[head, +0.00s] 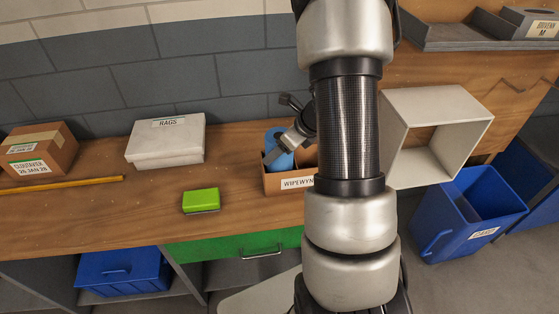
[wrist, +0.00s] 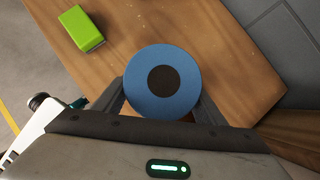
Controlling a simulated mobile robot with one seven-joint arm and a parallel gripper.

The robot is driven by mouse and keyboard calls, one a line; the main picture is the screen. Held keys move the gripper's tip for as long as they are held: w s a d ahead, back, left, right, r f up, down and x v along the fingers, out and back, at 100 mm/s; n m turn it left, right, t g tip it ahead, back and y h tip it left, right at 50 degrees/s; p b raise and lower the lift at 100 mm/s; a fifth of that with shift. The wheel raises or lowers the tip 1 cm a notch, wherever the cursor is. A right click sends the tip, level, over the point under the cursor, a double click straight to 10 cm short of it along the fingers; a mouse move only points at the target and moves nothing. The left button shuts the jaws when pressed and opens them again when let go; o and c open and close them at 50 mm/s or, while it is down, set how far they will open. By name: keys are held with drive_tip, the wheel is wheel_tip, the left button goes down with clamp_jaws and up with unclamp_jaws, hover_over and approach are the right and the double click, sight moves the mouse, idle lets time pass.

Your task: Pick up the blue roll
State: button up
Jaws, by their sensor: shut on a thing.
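The blue roll (wrist: 188,80) shows end-on in the wrist view, a blue ring around a dark round core. The two fingers of my gripper (wrist: 163,98) lie on either side of it and are shut on it. In the head view the blue roll (head: 279,152) shows above the cardboard box labelled WIPEWYN (head: 287,184), partly hidden by my gripper (head: 281,150). Whether the roll's lower end is still inside the box or clear of it cannot be told.
A green sponge-like block (head: 201,201) lies on the wooden bench left of the box. A white RAGS pack (head: 166,142) and a brown carton (head: 40,150) stand farther left. An open white box frame (head: 437,136) stands right, with a blue bin (head: 466,218) below.

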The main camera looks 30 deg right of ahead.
drive_tip(key=c, duration=0.6)
drive_tip(key=shift+o, duration=0.2)
drive_tip(key=shift+r, duration=0.15)
